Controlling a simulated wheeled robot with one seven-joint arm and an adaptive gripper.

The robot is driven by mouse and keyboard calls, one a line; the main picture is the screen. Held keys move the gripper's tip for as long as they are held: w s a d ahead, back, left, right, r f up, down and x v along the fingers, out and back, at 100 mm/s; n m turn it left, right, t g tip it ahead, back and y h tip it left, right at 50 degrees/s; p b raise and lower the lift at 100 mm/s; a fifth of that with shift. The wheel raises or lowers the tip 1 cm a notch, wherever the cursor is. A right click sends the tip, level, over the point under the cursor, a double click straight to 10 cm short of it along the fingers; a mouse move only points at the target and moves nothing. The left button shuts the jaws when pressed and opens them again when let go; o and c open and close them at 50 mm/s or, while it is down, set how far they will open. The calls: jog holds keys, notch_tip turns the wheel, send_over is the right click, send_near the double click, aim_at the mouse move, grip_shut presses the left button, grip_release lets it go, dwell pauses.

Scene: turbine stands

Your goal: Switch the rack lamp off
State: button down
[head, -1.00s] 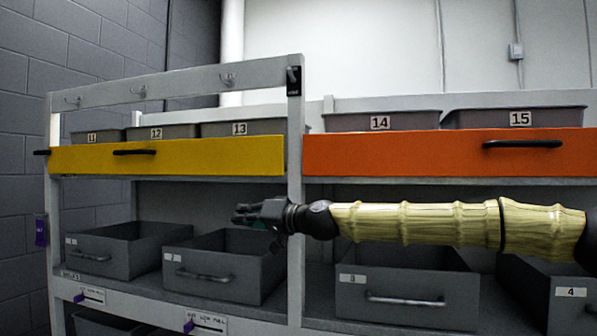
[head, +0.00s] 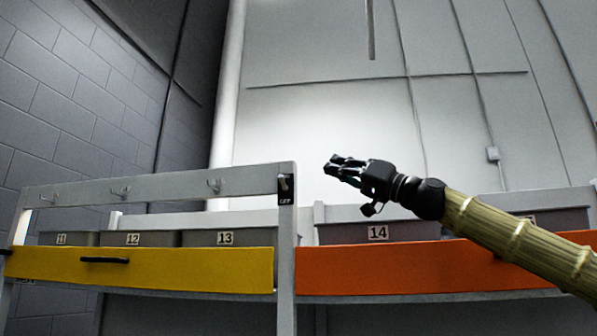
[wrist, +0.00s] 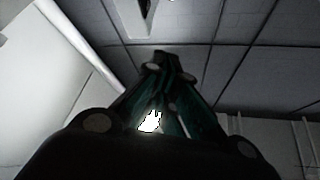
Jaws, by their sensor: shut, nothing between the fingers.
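The plate has a small label that I cannot read with certainty. My gripper (head: 333,168) is shut and empty. In the picture it is to the right of the switch and slightly higher, apart from it, and points left. In the wrist view the closed fingers (wrist: 165,70) fill the middle, with ceiling and walls behind; the switch is not seen there. A lamp itself cannot be made out.
The rack has a yellow drawer front (head: 170,269) at left and an orange one (head: 400,268) at right, with numbered grey bins (head: 225,238) above. Hooks (head: 121,192) line the top rail. A hanging bar (head: 371,30) shows above. The air around my gripper is clear.

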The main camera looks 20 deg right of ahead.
notch_tip(320, 180, up, 3)
jog(key=p, duration=0.6)
send_over(283, 182)
jog(key=d, duration=0.4)
jog(key=shift+s+a+f+p, duration=0.15)
jog(key=shift+a+f+p, duration=0.1)
jog(key=shift+f, duration=0.2)
jog(key=shift+s+a+f+p, duration=0.1)
jog(key=shift+a+f+p, duration=0.15)
jog(key=shift+f, duration=0.45)
jog(key=shift+s+a+f, duration=0.1)
jog(key=shift+s+f, duration=0.05)
jog(key=shift+s, duration=0.15)
